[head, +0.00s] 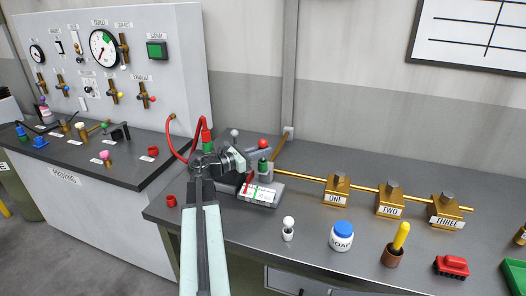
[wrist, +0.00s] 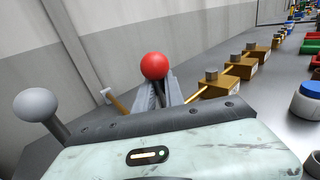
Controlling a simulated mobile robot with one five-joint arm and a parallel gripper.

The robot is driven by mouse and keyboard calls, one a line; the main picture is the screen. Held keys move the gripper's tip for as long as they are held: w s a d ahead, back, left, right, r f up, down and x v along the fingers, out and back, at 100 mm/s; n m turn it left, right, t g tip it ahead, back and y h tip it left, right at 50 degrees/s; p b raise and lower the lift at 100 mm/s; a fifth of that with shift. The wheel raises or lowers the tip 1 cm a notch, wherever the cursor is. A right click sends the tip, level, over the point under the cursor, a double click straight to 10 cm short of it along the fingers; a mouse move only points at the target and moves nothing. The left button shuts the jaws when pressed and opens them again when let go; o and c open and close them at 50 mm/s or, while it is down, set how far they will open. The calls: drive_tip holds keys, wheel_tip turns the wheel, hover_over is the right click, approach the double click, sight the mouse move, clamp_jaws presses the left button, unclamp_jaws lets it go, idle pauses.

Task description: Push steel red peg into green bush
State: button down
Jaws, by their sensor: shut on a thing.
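The steel peg shows by its red ball head (head: 263,143), which stands just above the jaws of my gripper (head: 260,154). In the wrist view the red ball (wrist: 153,66) sits at the fingertips, with the fingers shut on the peg beneath it. The peg's steel shank is hidden by the fingers. The green bush (head: 263,167) shows just below my gripper, on a grey block with a white label plate (head: 259,193). I cannot tell how deep the peg sits in the bush.
A grey ball-headed lever (head: 235,132) stands close behind my gripper; it also shows in the wrist view (wrist: 33,105). A red hose (head: 172,145) loops at the left. A brass pipe with valves (head: 337,189) runs right. A soap jar (head: 342,237) stands in front.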

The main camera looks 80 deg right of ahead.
sight(261, 159)
drive_tip(key=shift+f+b, duration=1.65)
drive_tip(key=shift+f, duration=0.1)
drive_tip(key=c, duration=1.3)
unclamp_jaws()
drive_tip(key=shift+c, duration=0.2)
drive_tip(key=v, duration=0.8)
